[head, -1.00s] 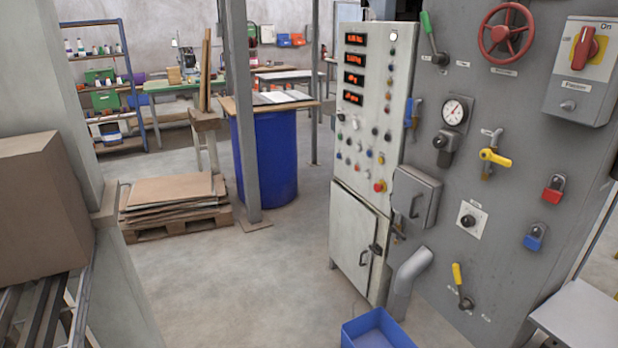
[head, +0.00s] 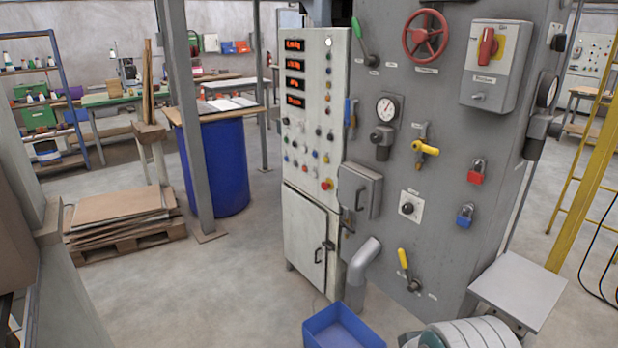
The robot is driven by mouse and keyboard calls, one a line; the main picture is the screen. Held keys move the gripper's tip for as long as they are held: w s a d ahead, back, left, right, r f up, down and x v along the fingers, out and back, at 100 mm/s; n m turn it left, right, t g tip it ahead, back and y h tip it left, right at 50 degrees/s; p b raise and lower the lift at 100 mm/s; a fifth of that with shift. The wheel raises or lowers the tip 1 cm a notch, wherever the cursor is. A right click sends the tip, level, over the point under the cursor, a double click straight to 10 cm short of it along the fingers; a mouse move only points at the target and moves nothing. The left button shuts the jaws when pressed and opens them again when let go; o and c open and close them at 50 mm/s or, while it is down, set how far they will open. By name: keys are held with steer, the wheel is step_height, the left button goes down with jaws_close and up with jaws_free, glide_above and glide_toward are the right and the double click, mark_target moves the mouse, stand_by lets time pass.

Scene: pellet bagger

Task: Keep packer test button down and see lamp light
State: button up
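A light grey control cabinet (head: 308,150) stands in the middle of the head view, with red digital displays (head: 294,72) on its upper part. Below them are several small buttons and lamps (head: 305,140) in mixed colours, and a red button on a yellow base (head: 326,184) at the lower right. The labels are too small to read, so I cannot tell which is the packer test button or its lamp. A rounded, banded grey part, probably mine, shows at the bottom right. My gripper is not in view.
The grey machine panel (head: 400,185) right of the cabinet carries a red handwheel (head: 425,35), gauge, levers and padlocks. A blue bin (head: 342,328) stands on the floor before it. A grey shelf (head: 518,290) juts out at right. Floor (head: 230,280) left of the cabinet is clear.

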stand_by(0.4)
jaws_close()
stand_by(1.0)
